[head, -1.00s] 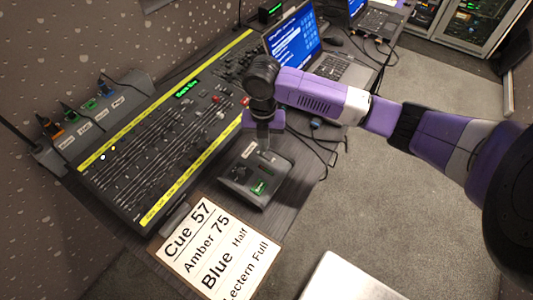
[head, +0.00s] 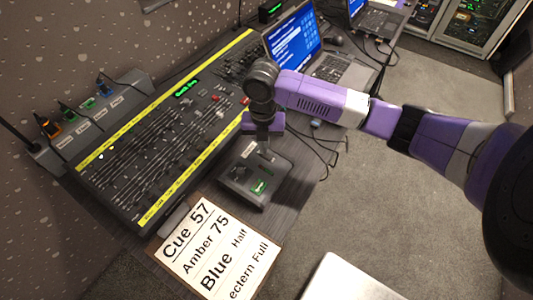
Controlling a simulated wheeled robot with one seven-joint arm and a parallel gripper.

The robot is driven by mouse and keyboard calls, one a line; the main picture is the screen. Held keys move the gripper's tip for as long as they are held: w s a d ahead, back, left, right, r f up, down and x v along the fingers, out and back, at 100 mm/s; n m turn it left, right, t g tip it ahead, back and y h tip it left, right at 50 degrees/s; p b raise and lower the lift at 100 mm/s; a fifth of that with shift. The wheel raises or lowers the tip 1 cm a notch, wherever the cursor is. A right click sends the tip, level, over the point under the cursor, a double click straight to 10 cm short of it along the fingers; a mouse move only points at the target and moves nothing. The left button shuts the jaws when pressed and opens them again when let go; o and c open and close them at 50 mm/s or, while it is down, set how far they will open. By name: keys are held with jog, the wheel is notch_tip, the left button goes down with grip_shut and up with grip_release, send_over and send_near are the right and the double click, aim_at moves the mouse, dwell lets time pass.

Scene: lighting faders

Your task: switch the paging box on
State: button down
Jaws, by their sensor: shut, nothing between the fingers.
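The paging box (head: 243,186) is a small dark box on the desk, in front of the lighting console. It has a green-lit patch (head: 259,187) near its front corner and a pale label on its upper side. My gripper (head: 264,148) points down over the box's far part, its fingers together with nothing between them. The fingertips are at or just above the box top; I cannot tell whether they touch. The gripper hides part of the top, and the box's switch is too small to make out.
The lighting console (head: 150,150) with yellow strips and faders lies left of the box. A laptop (head: 300,45) and loose cables (head: 318,150) are behind and to the right. Floor at right is clear.

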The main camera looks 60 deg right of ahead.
jog(key=shift+r+p, duration=2.7)
jog(key=shift+r, duration=0.75)
